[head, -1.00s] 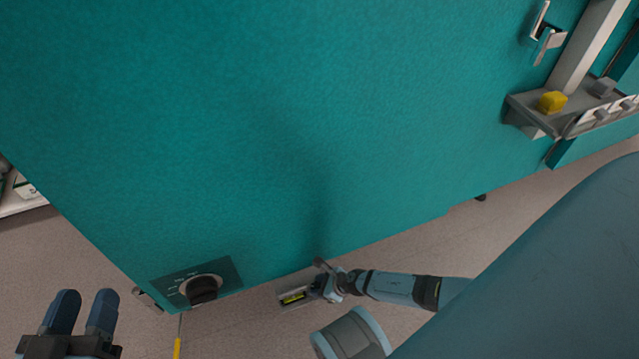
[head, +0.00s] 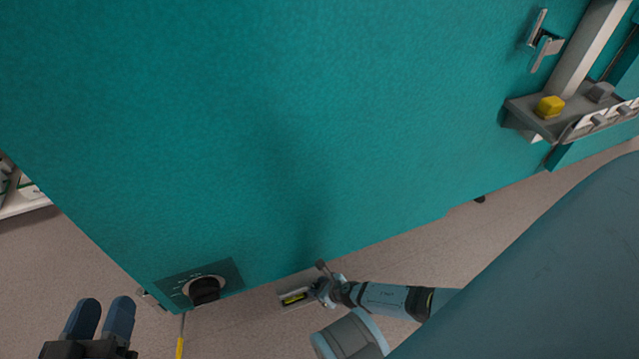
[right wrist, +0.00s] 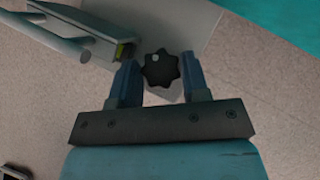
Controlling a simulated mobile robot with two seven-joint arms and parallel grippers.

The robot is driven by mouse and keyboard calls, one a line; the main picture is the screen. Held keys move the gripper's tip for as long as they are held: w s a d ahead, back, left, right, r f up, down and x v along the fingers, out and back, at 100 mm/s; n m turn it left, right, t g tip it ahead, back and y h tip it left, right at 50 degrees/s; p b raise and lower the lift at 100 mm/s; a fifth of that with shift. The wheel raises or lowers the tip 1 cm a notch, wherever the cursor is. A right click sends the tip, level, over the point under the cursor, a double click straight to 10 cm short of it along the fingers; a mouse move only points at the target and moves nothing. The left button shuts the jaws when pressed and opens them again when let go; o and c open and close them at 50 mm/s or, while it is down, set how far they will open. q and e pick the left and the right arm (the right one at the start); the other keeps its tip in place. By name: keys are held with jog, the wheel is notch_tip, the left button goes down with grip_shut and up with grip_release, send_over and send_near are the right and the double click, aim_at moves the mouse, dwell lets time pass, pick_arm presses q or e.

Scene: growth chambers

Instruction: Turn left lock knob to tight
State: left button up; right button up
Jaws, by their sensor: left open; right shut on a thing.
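A dark lobed knob (right wrist: 160,70) with a small pale spot lies between the two fingers of my right gripper (right wrist: 161,78) in the right wrist view. The gripper is shut on it. In the head view my right gripper (head: 325,289) is low, beside the lower edge of the teal chamber, and the lobed knob cannot be made out there. Its tight or loose position cannot be read. My left gripper (head: 100,318) is open and empty at the lower left, apart from the chamber.
A round black dial (head: 205,289) on a marked plate sits at the teal chamber's (head: 300,130) lower left corner. A grey bracket with a yellow-green piece (head: 295,298) is beside my right gripper. A grey shelf (head: 522,112) with a yellow block (head: 550,107) is at the upper right.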

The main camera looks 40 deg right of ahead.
pick_arm(q)
jog(key=shift+s+r, duration=0.1)
pick_arm(e)
jog(key=o, duration=0.9)
pick_arm(q)
notch_tip(320, 180, up, 9)
jog(key=n+t+p, duration=0.1)
jog(key=t+p, duration=0.2)
jog(key=p, duration=0.4)
jog(key=shift+s+a+n+p, duration=0.15)
jog(key=shift+s+n+p, duration=0.2)
jog(key=shift+s+n, duration=0.1)
pick_arm(e)
jog(key=v, duration=1.3)
jog(key=shift+s+r, duration=0.2)
jog(key=shift+s, duration=0.15)
jog(key=shift+d, duration=0.1)
